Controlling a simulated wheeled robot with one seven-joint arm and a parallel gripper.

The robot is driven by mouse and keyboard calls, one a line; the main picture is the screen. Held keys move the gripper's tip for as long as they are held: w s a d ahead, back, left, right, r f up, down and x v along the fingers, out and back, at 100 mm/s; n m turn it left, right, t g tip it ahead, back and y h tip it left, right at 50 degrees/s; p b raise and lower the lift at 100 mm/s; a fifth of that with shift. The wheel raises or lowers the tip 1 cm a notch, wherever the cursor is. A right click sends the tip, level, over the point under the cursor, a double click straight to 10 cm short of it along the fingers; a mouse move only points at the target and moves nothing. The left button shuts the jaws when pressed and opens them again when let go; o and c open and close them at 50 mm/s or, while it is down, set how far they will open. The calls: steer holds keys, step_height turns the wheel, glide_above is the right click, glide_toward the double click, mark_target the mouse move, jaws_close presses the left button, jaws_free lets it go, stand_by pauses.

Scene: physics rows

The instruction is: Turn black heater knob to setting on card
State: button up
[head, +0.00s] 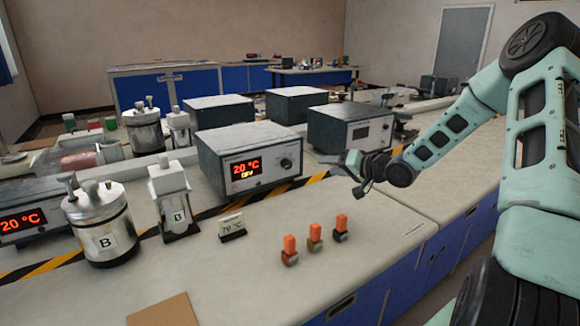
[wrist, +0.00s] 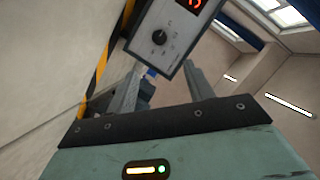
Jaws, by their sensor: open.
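The heater box (head: 250,160) stands on the bench in the middle of the head view. Its lit display (head: 246,169) reads 20 °C with OFF below. The black heater knob (head: 286,163) sits on the right of its front panel, and it also shows in the wrist view (wrist: 159,37) with a pale pointer mark. A small card (head: 231,227) stands in front of the box and appears to read 70 °C. My gripper (head: 340,162) is open and empty, to the right of the knob and apart from it. In the wrist view the knob lies beyond the fingers (wrist: 163,82).
A jar labelled B (head: 101,225) and a smaller B bottle (head: 172,200) stand left of the card. Several orange-topped pieces (head: 314,238) stand in front. Another box (head: 350,130) is behind my gripper. Yellow-black tape (head: 305,182) crosses the bench.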

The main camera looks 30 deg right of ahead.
mark_target(290, 165)
steer(key=x, duration=1.6)
steer(key=shift+s+a+f, duration=0.1)
steer(key=shift+f, duration=0.05)
steer(key=c, duration=1)
